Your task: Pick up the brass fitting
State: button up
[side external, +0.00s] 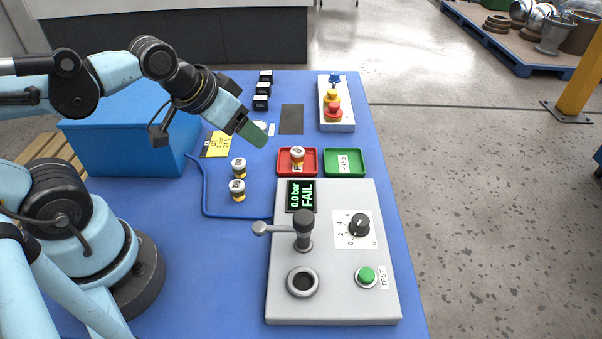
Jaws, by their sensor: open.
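A third fitting (297,155) stands in the red tray (283,169). The labels on their tops are too small to read. My gripper (255,136) has green fingers and is open, with nothing visible between them. It hangs above the mat, behind and to the right of the two loose fittings and left of the red tray.
A grey test panel (335,300) with lever, dial, green button and a display reading "0.0 bar FAIL" fills the front. A green PASS tray (345,172) sits beside the red tray. A blue box (130,145) stands left. Black blocks (261,102) and a button stand (345,122) are behind.

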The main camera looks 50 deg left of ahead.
jog(key=n, duration=0.1)
jog(key=n+g, duration=0.7)
jog(key=n, duration=0.1)
send_over(238, 163)
jog(key=f, duration=0.7)
jog(key=shift+w+a, duration=0.1)
jog(key=shift+w, duration=0.1)
jog(key=shift+s+f, duration=0.15)
jog(key=shift+f, duration=1.25)
jog(key=shift+s+f, duration=0.1)
jog(key=shift+f, duration=1.3)
grip_shut()
